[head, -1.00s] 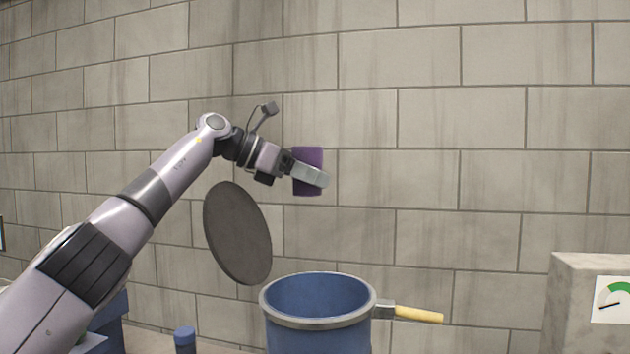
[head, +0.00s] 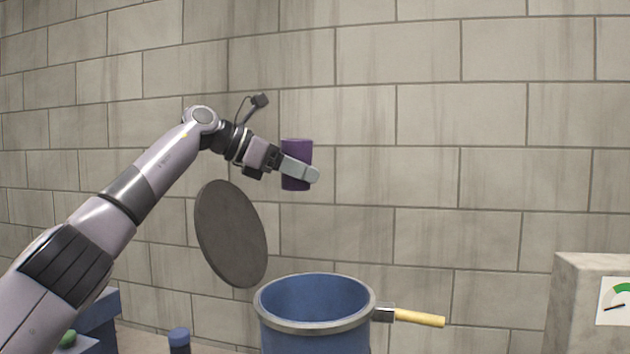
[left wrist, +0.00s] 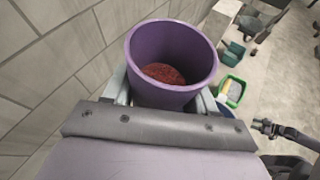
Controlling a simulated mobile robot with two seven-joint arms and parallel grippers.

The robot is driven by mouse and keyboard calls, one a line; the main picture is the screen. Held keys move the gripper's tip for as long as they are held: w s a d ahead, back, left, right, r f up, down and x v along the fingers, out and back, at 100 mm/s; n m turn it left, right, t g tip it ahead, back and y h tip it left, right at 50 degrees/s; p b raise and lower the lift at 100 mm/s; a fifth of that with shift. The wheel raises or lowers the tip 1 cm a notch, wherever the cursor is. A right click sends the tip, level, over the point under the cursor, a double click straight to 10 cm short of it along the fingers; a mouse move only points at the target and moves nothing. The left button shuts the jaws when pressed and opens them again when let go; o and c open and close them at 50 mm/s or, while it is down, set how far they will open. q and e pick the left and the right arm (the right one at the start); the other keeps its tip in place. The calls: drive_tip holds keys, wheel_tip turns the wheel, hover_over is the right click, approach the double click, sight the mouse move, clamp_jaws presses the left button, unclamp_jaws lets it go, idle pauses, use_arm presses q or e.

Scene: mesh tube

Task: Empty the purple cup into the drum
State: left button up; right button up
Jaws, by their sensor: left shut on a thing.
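The purple cup (head: 297,150) is upright or nearly so, high above and a little left of the drum's opening. My left gripper (head: 308,174) is shut on it, with a finger across its side. In the left wrist view the cup (left wrist: 150,50) holds dark red grainy contents low inside. The blue drum (head: 316,340) has a pale metal rim and an open top; its visible inside wall is blue and its bottom is hidden. A round dark grey lid (head: 231,234) stands tilted at the drum's left. My right gripper is not seen in the head view.
A yellow-handled tool (head: 419,318) sticks out at the drum's right rim. A stone block with a gauge (head: 613,302) stands at far right. A blue-capped item (head: 179,338) is left of the drum. A block wall (head: 450,120) is behind.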

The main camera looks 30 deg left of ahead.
sight(303, 153)
use_arm(q)
drive_tip(key=shift+s+d+r+m, duration=0.1)
drive_tip(key=shift+s+d+m, duration=0.1)
drive_tip(key=shift+m, duration=0.1)
drive_tip(key=shift+s+d+f+m+t+y, duration=0.35)
drive_tip(key=shift+f+m+t, duration=0.1)
drive_tip(key=shift+m, duration=0.2)
drive_tip(key=shift+s+d+f+m+t+y, duration=0.2)
drive_tip(key=shift+s+f+m+t+y, duration=0.2)
drive_tip(key=shift+m, duration=0.25)
drive_tip(key=r+m, duration=0.1)
drive_tip(key=r+m+t+b, duration=0.1)
drive_tip(key=d+r+m+t+y, duration=0.1)
drive_tip(key=shift+s+m+t, duration=0.25)
drive_tip(key=shift+s+m, duration=0.05)
drive_tip(key=shift+m, duration=0.1)
drive_tip(key=shift+r+m+t+b, duration=0.4)
drive_tip(key=shift+r+m+b, duration=0.1)
drive_tip(key=shift+m, duration=0.4)
drive_tip(key=shift+r+m, duration=0.2)
drive_tip(key=shift+m, duration=0.1)
